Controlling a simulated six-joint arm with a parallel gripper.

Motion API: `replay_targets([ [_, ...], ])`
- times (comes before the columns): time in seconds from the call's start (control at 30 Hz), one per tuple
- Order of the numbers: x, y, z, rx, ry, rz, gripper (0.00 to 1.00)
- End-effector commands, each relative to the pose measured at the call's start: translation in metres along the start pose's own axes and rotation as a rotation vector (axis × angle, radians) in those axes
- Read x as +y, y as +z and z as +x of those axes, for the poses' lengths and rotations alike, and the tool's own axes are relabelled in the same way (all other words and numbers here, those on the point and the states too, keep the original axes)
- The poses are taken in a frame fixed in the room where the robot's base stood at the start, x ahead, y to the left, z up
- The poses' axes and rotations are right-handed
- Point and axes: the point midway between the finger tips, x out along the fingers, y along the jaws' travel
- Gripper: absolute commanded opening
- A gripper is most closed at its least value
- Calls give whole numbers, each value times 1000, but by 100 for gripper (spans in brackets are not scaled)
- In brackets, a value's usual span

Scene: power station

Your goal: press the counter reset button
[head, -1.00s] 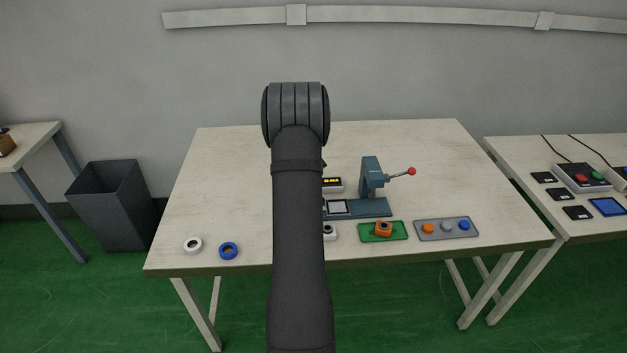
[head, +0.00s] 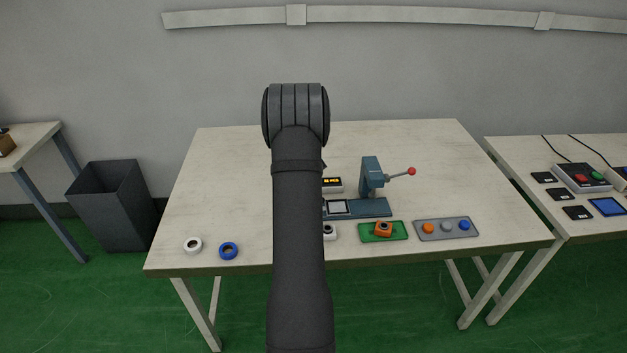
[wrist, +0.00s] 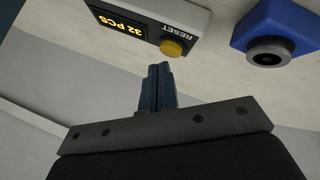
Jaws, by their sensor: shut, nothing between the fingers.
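The counter (wrist: 150,28) shows in the wrist view as a pale box with a dark display reading "32 PCS". Its yellow reset button (wrist: 172,48) sits beside the printed word RESET. My gripper (wrist: 160,70) is shut and empty, with its fingertips just below the button in the picture; I cannot tell whether they touch it. In the head view the counter (head: 332,185) is partly hidden behind my arm, with its lit display showing. My gripper is hidden there behind my arm.
A blue block with a dark round socket (wrist: 272,50) is right of the counter in the wrist view. In the head view, a press (head: 372,180) with a red-knobbed lever, a green tray (head: 398,237) and a grey tray (head: 420,236) stand to the right. Tape rolls lie left.

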Motion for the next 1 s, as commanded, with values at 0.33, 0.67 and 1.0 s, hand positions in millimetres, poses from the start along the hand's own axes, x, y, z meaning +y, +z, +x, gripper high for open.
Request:
replay_targets([
  [0.33, -2, 2, 3, 0, 0, 0, 0],
  [0.67, -3, 3, 4, 0, 0, 0, 0],
  [1.0, -5, 5, 7, 0, 0, 0, 0],
])
